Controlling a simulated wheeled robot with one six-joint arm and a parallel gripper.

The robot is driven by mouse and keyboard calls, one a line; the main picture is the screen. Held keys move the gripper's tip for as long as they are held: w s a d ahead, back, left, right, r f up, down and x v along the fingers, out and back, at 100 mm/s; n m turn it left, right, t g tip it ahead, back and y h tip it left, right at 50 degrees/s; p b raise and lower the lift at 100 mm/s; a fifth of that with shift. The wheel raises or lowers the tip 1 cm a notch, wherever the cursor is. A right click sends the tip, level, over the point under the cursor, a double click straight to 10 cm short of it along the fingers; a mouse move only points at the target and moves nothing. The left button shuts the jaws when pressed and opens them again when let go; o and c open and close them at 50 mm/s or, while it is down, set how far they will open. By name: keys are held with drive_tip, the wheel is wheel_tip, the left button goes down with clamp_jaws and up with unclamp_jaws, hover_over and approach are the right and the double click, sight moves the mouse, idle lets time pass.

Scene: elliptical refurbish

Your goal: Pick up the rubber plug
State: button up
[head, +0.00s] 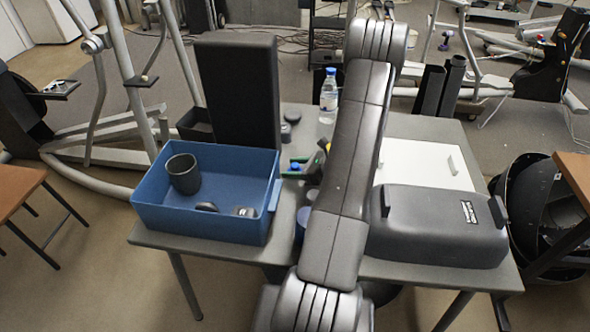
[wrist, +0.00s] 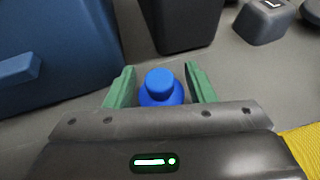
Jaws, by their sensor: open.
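A blue piece with a round knob on a wider round base (wrist: 160,88) stands between my gripper's fingers in the wrist view. It seems to be the rubber plug, though I cannot be sure. It also shows small and blue in the head view (head: 295,166), partly hidden beside my arm. My gripper (wrist: 159,71) is open, with one green finger on each side of the blue piece. A gap shows on both sides near the fingertips. The lower part of the piece is hidden behind the gripper body.
A blue bin (head: 205,220) holding a dark cup (head: 184,174) and small parts stands on the grey table at left. A tall black block (head: 238,90) is behind it. A dark cover (head: 436,228) lies at right, and a water bottle (head: 329,98) stands at the back.

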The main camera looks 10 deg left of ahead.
drive_tip(key=shift+x, duration=0.8)
drive_tip(key=c, duration=0.8)
drive_tip(key=shift+c, duration=0.2)
